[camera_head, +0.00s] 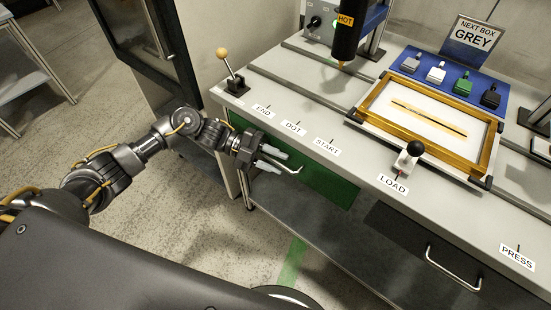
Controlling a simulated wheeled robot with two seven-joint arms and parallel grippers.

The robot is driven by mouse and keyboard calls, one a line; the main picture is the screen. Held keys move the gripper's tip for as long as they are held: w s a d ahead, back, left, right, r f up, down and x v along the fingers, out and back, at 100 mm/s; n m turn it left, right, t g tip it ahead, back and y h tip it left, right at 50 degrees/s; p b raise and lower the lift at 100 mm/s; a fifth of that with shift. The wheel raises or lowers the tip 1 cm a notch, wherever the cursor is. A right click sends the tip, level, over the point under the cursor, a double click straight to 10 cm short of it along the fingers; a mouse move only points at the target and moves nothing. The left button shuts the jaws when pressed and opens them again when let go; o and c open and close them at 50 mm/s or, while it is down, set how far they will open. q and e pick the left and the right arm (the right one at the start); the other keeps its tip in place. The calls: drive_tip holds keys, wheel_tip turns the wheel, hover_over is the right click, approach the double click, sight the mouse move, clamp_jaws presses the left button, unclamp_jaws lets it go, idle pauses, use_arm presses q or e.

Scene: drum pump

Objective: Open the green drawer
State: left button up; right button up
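The green drawer (328,186) is in the front of the workbench, below the END, DOT and START labels. Its front looks flush with the bench, so it appears shut. Its metal handle (294,171) shows its right end just past my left gripper; the rest is partly hidden by the fingers. My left gripper (272,160) is at the handle, with its two pale fingers apart and the handle bar seeming to lie between or just behind them. I cannot tell whether they touch it. My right gripper is not in view.
A dark drawer with a metal handle (454,270) is further right. On the bench are a lever with a tan knob (222,54), a wooden frame (370,102), a black-knobbed clamp (415,149) and a blue tray (408,58). The floor before the green drawer is clear.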

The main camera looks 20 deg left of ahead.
use_arm(q)
clamp_jaws()
drive_tip(key=shift+s, duration=0.1)
idle(0.4)
